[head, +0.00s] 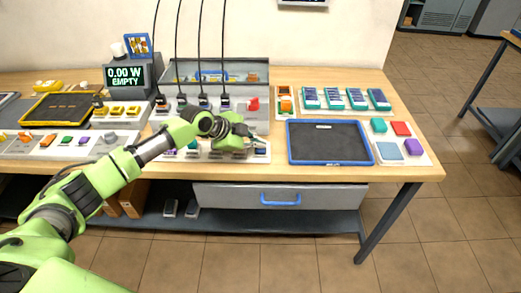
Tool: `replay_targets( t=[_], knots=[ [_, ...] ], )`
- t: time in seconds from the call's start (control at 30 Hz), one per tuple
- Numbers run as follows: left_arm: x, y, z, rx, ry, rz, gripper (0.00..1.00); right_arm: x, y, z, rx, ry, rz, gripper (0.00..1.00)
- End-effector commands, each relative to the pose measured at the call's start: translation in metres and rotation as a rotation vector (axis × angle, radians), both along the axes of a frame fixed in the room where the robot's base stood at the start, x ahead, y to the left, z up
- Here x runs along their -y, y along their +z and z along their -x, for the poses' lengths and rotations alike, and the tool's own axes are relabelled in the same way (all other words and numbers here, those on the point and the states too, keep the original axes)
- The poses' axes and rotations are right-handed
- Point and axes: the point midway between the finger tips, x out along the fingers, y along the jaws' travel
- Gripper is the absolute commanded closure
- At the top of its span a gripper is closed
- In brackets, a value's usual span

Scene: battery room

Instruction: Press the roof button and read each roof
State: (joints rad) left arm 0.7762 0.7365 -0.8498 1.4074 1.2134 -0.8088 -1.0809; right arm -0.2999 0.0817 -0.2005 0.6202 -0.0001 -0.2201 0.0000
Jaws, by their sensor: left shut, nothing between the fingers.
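My left gripper (250,137) is shut and empty, over the front white strip of small parts (225,155) at the middle of the bench. A dark display (124,76) at the back left reads "0.00 W EMPTY". Several teal-edged blocks with dark blue panel tops (355,98) stand in a row on a white board at the back right; I cannot tell if these are the roofs. A red knob-like part (253,104) sits on the grey unit behind the gripper. I cannot pick out which part is the roof button. My right gripper is not in view.
A blue-rimmed dark tray (329,121) lies empty right of the gripper. A board with coloured blocks (401,158) is at its right. Black cables (202,45) hang behind the arm. A yellow-rimmed tray (24,108) lies at left. A drawer (325,196) is under the bench.

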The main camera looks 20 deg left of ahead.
Motion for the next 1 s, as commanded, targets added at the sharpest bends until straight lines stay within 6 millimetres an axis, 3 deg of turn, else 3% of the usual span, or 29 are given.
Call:
replay_targets(
  t=[1.0],
  knots=[
    [0.0, -0.0084, -0.0001, 0.0, 0.0, 0.0, 1.0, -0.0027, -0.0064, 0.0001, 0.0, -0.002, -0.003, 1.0]
  ],
)
